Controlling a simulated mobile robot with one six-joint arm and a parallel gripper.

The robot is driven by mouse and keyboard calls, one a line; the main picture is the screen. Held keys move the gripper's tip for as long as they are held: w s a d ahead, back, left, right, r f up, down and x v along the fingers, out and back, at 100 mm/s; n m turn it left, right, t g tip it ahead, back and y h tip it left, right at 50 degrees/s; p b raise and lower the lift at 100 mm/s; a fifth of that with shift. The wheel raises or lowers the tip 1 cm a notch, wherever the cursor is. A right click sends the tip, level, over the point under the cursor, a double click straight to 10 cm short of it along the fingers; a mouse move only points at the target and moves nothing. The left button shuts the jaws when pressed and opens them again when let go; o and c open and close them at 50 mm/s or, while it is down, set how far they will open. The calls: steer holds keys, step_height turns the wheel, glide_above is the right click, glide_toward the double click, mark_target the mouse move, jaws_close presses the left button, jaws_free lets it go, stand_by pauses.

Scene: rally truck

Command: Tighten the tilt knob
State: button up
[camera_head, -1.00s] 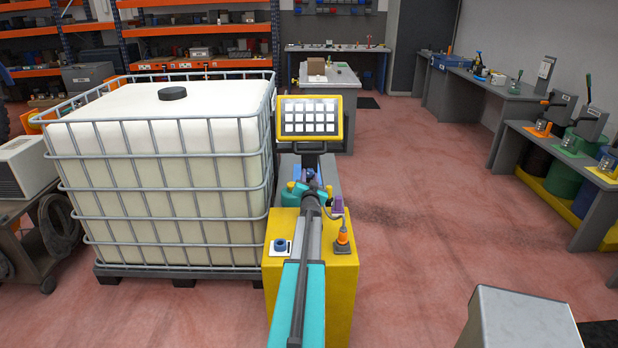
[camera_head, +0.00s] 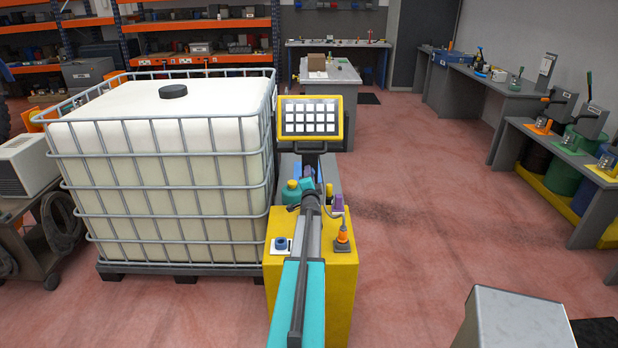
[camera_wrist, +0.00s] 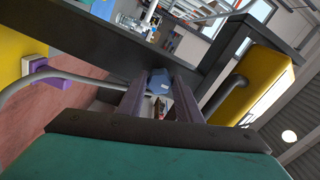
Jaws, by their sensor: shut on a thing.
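The tilt knob is a small blue faceted knob (camera_wrist: 158,80) in the middle of the wrist view. It sits between the two purple fingers of my gripper (camera_wrist: 160,86), which are shut on it. Beside it are a dark grey bar and the yellow-backed panel (camera_wrist: 258,82). In the head view the panel (camera_head: 310,119) faces me with a grid of white squares on a dark stand. My fingers and the knob are largely hidden there behind my wrist, below the panel. The knob's far side is hidden.
A caged white tank (camera_head: 165,170) stands close on the left. A grey bench (camera_head: 337,80) with a box is behind the panel. Work tables (camera_head: 490,80) line the right wall. A grey block (camera_head: 520,320) is at front right. The red floor on the right is mostly clear.

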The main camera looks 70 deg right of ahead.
steer(key=shift+s+d+m, duration=0.1)
steer(key=shift+s+m, duration=0.25)
steer(key=shift+m, duration=0.15)
steer(key=o, duration=1)
steer(key=shift+o, duration=0.2)
steer(key=shift+w, duration=0.1)
steer(key=b+v, duration=0.4)
steer(key=v, duration=1)
